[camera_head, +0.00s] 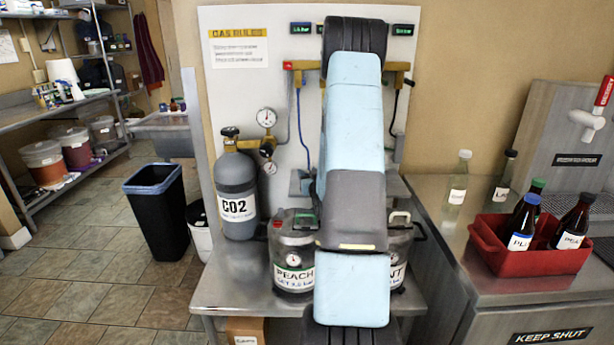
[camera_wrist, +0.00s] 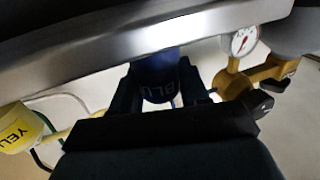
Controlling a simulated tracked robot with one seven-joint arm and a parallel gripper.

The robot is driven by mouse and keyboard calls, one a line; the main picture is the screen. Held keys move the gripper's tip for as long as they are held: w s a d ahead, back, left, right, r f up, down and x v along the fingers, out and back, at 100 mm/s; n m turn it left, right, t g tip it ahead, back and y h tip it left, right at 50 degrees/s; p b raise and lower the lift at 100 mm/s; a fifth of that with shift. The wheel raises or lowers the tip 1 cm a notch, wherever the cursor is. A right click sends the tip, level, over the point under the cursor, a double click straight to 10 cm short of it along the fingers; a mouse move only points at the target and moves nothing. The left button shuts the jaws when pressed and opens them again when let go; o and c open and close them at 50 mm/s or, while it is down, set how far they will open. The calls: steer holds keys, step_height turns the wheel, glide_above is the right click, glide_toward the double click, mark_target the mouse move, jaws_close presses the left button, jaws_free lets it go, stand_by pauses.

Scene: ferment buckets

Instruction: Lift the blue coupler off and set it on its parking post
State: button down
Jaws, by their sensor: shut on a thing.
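The blue coupler (camera_wrist: 157,82), with part of a label reading "BLU", is in the middle of the wrist view. My gripper (camera_wrist: 158,94) is shut on it, with one dark finger on each side. A broad silvery metal surface (camera_wrist: 170,38) crosses the view just beyond the coupler; I cannot tell whether the two touch. In the head view my arm covers the gripper and the coupler. A thin blue hose (camera_head: 303,130) hangs from the left regulator there. I cannot make out the parking post in either view.
A yellow coupler (camera_wrist: 16,130) is at the wrist view's left, and a gauge with brass fittings (camera_wrist: 243,41) at its right. In the head view, the PEACH keg (camera_head: 292,262) and CO2 cylinder (camera_head: 236,187) stand left of my arm. A partly hidden keg (camera_head: 400,250) is at right.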

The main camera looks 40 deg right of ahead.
steer(key=shift+w+a, duration=0.1)
steer(key=shift+a, duration=0.1)
steer(key=shift+c, duration=2.4)
jaws_free()
steer(key=shift+d, duration=0.1)
steer(key=shift+o, duration=0.3)
steer(key=o, duration=0.4)
steer(key=shift+r, duration=0.1)
steer(key=shift+d+r, duration=0.1)
steer(key=shift+r, duration=3.65)
